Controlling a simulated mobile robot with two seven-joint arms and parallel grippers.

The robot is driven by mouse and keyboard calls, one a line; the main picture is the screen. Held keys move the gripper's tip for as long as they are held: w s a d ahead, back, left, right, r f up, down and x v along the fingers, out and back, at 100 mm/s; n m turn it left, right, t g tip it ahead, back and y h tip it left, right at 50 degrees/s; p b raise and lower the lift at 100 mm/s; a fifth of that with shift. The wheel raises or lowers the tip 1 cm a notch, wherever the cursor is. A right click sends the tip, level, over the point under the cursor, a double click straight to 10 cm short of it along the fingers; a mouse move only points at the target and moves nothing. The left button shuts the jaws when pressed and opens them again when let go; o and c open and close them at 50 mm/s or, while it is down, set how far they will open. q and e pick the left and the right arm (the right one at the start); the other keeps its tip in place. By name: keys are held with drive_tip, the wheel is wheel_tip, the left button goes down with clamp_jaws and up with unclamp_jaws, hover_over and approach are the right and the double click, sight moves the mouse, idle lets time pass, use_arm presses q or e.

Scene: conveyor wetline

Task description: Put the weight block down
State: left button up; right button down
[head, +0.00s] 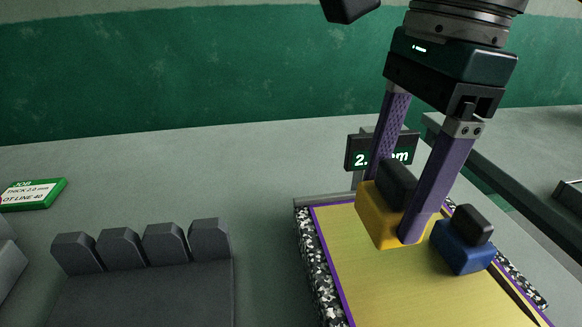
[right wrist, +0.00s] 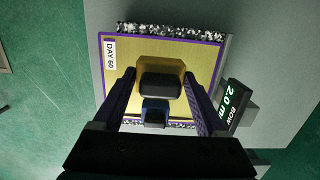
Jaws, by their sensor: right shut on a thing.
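The yellow weight block (head: 376,217) with a black grip on top (head: 397,184) is between the purple fingers of my right gripper (head: 394,208), which is shut on it. In the right wrist view the yellow block (right wrist: 161,66) shows between the fingers (right wrist: 160,76). The block is upright at the yellow plate (head: 372,283); I cannot tell whether its base touches it. A smaller blue block (head: 462,247) with a dark top stands close to its right on the plate. My left gripper is not in view.
The plate has a purple border and a speckled edge (head: 317,262). A display (head: 365,152) stands behind it. A dark rack with several upright slabs (head: 140,290) is at the left, and a green-edged job card (head: 32,193) lies farther left. The plate's front is clear.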

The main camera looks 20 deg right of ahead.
drive_tip(key=shift+f, duration=3.55)
drive_tip(key=shift+f+b, duration=0.15)
drive_tip(key=shift+b, duration=0.2)
unclamp_jaws()
drive_tip(key=r, duration=0.4)
drive_tip(key=d+r, duration=0.1)
drive_tip(key=r, duration=0.7)
drive_tip(key=shift+s+d+r, duration=0.15)
drive_tip(key=shift+d, duration=0.05)
